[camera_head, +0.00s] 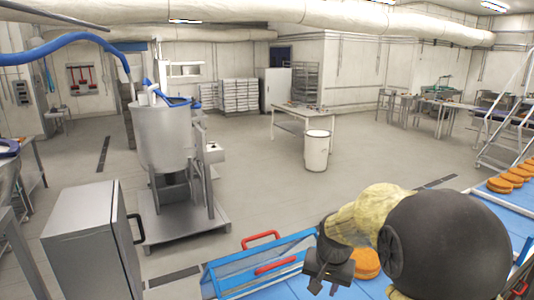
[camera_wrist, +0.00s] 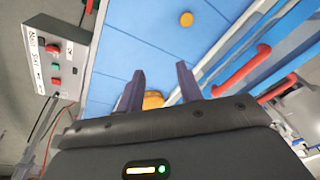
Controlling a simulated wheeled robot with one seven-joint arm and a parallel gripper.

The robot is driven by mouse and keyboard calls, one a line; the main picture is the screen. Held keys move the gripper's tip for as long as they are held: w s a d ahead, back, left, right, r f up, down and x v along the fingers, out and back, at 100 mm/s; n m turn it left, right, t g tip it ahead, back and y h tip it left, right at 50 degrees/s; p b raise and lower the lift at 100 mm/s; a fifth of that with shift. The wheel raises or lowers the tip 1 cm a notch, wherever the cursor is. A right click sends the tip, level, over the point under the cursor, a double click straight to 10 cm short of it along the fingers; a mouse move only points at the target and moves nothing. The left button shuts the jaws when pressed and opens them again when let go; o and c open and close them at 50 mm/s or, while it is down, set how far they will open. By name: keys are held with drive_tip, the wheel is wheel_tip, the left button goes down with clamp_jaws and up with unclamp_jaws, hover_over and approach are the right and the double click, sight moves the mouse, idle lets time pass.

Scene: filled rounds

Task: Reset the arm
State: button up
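My gripper (camera_head: 328,280) hangs over the blue conveyor at the lower right of the head view, with my arm behind it. In the wrist view my gripper (camera_wrist: 160,75) has its two dark fingers apart and nothing is clasped between the tips. An orange-brown filled round (camera_wrist: 153,100) shows low between the fingers, partly hidden by the gripper body. A round also shows beside the gripper in the head view (camera_head: 365,264). Whether the fingers touch a round cannot be told.
The blue conveyor (camera_wrist: 130,45) carries another round (camera_wrist: 186,19); several rounds (camera_head: 503,185) lie at the right. Red handles (camera_head: 276,265) and a clear guard stand beside the gripper. A button box (camera_wrist: 55,58) is at the belt's edge. A metal cabinet (camera_head: 85,245) stands left; the middle floor is open.

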drive_tip(key=s+d+f+n, duration=0.1)
drive_tip(key=s+f+n, duration=0.1)
drive_tip(key=s, duration=0.6)
drive_tip(key=s+d+f+n, duration=0.1)
drive_tip(key=s+f+n, duration=0.1)
drive_tip(key=s, duration=0.5)
drive_tip(key=s+b+x, duration=0.1)
drive_tip(key=b+x, duration=0.7)
drive_tip(key=s+f+b+x, duration=0.1)
drive_tip(key=s+b+x, duration=0.1)
drive_tip(key=b+x, duration=0.6)
drive_tip(key=shift+s+b, duration=0.35)
drive_tip(key=shift+s, duration=0.25)
drive_tip(key=shift+d+f, duration=0.1)
drive_tip(key=shift+w, duration=0.15)
